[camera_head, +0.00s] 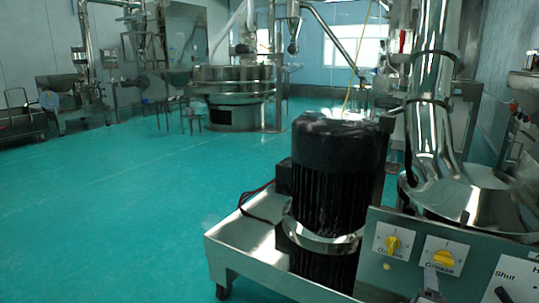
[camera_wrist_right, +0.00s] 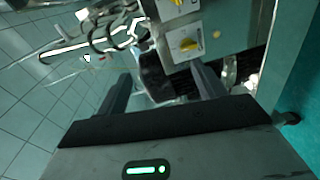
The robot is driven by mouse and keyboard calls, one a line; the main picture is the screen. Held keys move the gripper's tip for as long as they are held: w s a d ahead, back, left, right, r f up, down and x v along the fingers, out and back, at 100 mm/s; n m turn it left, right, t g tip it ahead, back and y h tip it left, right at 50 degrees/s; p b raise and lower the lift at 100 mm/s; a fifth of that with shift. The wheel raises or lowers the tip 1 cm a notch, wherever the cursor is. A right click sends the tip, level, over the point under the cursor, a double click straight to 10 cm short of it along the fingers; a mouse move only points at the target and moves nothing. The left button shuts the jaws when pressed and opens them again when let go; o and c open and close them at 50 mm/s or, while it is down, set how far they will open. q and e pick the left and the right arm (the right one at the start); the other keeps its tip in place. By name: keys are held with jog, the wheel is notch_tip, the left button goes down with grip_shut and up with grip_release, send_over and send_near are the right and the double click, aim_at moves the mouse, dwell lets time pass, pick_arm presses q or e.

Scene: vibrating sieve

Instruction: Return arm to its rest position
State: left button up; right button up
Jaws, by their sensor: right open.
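My right gripper (camera_wrist_right: 160,84) shows in the right wrist view with its two dark fingers wide apart and nothing held between them. Beyond the fingers is the machine's control panel (camera_wrist_right: 210,22) with yellow knobs, tilted in this view. In the head view, the same kind of panel (camera_head: 388,268) stands at the lower right, with two yellow rotary knobs (camera_head: 393,243) on white plates. My left gripper is not in view.
A black ribbed motor (camera_head: 335,185) stands on a wheeled steel base (camera_head: 235,253) close in front. A shiny steel pipe and cone (camera_head: 455,190) rise beside it. A round sieve machine (camera_head: 235,85) stands farther back. The green floor (camera_head: 110,215) at left is clear.

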jog(key=s+a+f+m+g+y+b, duration=0.2)
jog(key=s+a+f+m+y+b, duration=0.15)
jog(key=s+a+f+y, duration=0.5)
jog(key=s+a+f+m+g+y+b, duration=0.2)
jog(key=s+a+f+m+y, duration=0.35)
jog(key=a, duration=0.65)
pick_arm(q)
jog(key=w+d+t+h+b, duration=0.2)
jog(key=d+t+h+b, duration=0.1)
jog(key=b, duration=0.3)
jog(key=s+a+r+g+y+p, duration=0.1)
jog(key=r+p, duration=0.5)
jog(key=p, duration=0.7)
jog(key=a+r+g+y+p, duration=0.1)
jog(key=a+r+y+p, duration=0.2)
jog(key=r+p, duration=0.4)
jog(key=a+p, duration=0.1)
jog(key=p, duration=0.6)
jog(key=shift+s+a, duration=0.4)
pick_arm(e)
jog(key=s+d+r+h, duration=0.1)
jog(key=d+r, duration=0.1)
jog(key=r, duration=0.5)
jog(key=s+d+r+h, duration=0.1)
jog(key=s+d+r, duration=0.1)
jog(key=r, duration=0.6)
jog(key=shift+s+d, duration=0.2)
jog(key=shift+d, duration=0.1)
